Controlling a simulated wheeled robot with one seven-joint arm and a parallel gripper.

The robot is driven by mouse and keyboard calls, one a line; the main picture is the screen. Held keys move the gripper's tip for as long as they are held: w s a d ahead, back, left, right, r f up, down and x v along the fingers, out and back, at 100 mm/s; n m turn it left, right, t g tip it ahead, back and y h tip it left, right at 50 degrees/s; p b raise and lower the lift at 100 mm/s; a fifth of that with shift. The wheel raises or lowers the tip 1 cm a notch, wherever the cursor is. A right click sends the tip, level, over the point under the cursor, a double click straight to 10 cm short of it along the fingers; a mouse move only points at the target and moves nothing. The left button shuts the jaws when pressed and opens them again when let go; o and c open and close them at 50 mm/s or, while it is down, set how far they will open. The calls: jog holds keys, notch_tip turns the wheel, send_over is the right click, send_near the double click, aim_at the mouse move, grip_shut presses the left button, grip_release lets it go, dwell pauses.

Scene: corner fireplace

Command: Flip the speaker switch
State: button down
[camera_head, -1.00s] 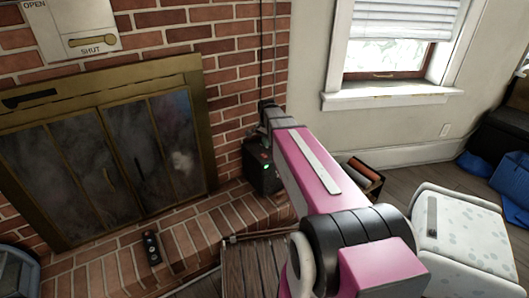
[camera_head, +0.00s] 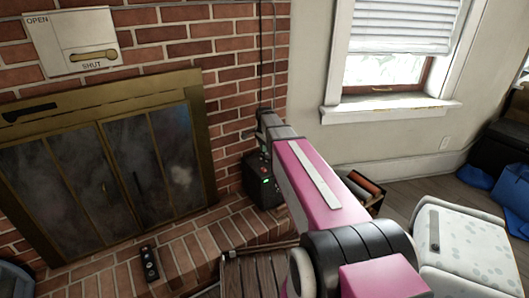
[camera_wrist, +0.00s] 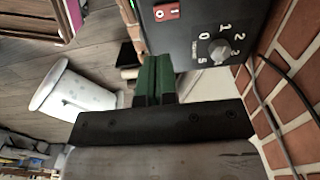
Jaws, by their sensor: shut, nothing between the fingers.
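The speaker (camera_head: 259,187) is a black box with a small green light, standing on the brick hearth by the wall, partly behind my arm. In the wrist view its dark control panel (camera_wrist: 193,40) fills the upper right. A red rocker switch (camera_wrist: 167,12) marked O and I sits at the panel's upper left. A grey numbered dial (camera_wrist: 219,50) is below and right of it. My gripper (camera_wrist: 156,60) has green fingers that are shut and empty. In the picture they lie below the switch; I cannot tell whether they touch the panel.
The brick wall (camera_wrist: 290,100) and dark cables (camera_wrist: 272,100) run close beside the panel. A fireplace (camera_head: 110,165) is at the left, with a small dark device (camera_head: 150,263) on the hearth. A crate (camera_head: 372,190) stands right of my arm, and a white spotted bin (camera_head: 470,240) farther right.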

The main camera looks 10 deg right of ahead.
aim_at(263, 169)
notch_tip(263, 169, down, 12)
jog(key=shift+r, duration=0.1)
dwell(0.4)
jog(key=shift+s+f, duration=0.15)
jog(key=shift+f, duration=0.1)
jog(key=shift+w, duration=0.2)
jog(key=shift+w+a+r, duration=0.25)
jog(key=shift+w+a, duration=0.05)
jog(key=shift+w, duration=0.3)
jog(key=shift+r, duration=0.1)
